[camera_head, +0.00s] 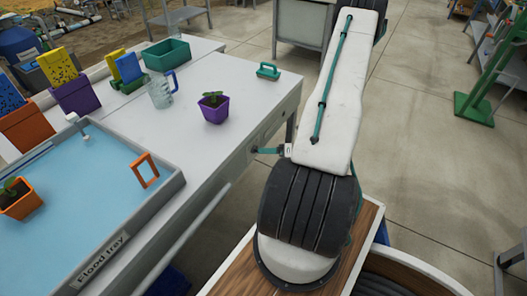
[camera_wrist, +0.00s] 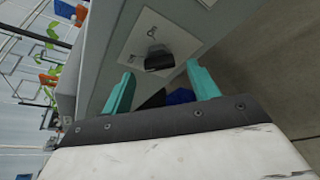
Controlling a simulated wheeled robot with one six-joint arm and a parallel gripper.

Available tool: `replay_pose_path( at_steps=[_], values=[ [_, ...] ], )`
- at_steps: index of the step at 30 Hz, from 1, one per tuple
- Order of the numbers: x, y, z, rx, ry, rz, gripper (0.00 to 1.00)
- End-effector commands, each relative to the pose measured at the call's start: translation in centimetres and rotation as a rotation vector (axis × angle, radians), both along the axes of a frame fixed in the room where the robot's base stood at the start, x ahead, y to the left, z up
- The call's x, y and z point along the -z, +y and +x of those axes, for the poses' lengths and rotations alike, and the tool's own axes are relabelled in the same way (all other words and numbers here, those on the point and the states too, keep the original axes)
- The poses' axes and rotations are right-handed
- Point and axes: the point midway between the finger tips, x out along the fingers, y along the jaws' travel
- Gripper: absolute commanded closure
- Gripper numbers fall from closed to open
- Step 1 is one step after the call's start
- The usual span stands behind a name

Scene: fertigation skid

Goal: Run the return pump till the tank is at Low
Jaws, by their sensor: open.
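A black rotary knob (camera_wrist: 159,61) sits on a pale plate (camera_wrist: 137,40) with small lettering, on a grey panel in the wrist view. The lettering seems to read On and Off, but is hard to make out. My gripper (camera_wrist: 158,69) is open, with its teal fingers either side of the knob's near side; I cannot tell whether they touch it. In the head view my gripper (camera_head: 268,151) points at the bench's side. The flood tray (camera_head: 172,190) holds blue water. No tank level mark is readable.
On the bench (camera_head: 255,98) stand a purple pot (camera_head: 214,112) with a seedling, a clear jug (camera_head: 161,93) and a green handled piece (camera_head: 268,71). An orange pot (camera_head: 20,204) and an orange frame (camera_head: 145,171) are in the tray. Floor to the right is mostly clear.

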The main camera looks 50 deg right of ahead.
Motion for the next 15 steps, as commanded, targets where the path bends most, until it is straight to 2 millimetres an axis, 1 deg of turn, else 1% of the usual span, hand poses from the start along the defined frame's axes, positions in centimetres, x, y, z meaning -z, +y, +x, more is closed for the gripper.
replay_pose_path(
  at_steps=[1, 3, 7, 10, 15],
  values=[
    [-0.3, -0.5, -0.9, 0.004, 0.0, -0.001, 0.4],
    [-0.6, -0.9, -2.0, 0.004, 0.0, 0.0, 0.4],
    [-1.1, -1.5, -3.6, 0.004, 0.0, 0.0, 0.4],
    [-1.3, -1.7, -4.3, 0.002, 0.001, -0.001, 0.4],
    [-1.4, -1.8, -4.6, 0.001, 0.001, 0.0, 0.4]
  ],
)
